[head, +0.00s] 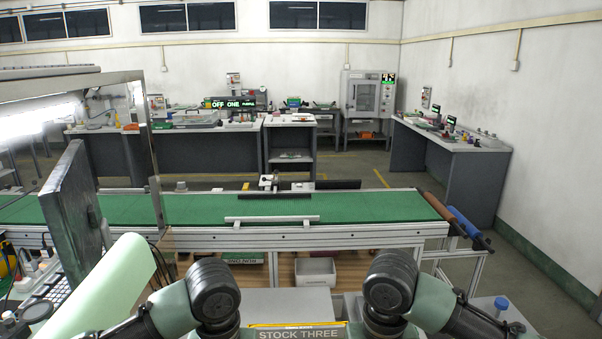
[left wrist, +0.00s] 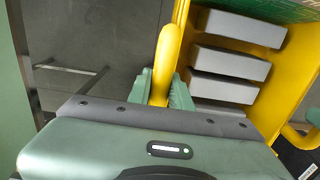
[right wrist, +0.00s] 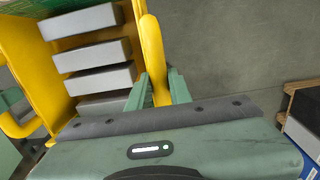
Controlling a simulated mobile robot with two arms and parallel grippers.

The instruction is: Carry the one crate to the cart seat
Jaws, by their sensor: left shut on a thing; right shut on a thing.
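The yellow crate (left wrist: 292,85) shows in the left wrist view with several pale grey blocks and a green circuit-like board in it. It also shows in the right wrist view (right wrist: 22,60). My left gripper (left wrist: 165,92) is shut on a yellow loop handle on one side. My right gripper (right wrist: 158,92) is shut on the handle of the opposite side. In the head view both my arms reach down at the bottom and hide the grippers. A STOCK THREE label (head: 300,335) with a yellow strip shows between them. I cannot make out the cart seat.
A green-topped conveyor (head: 380,207) runs across in front. A white bin (head: 315,271) sits on the shelf below it. A metal frame with a panel (head: 75,200) stands at left. Workbenches (head: 450,140) stand behind. Grey floor (right wrist: 230,50) is open beside the crate.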

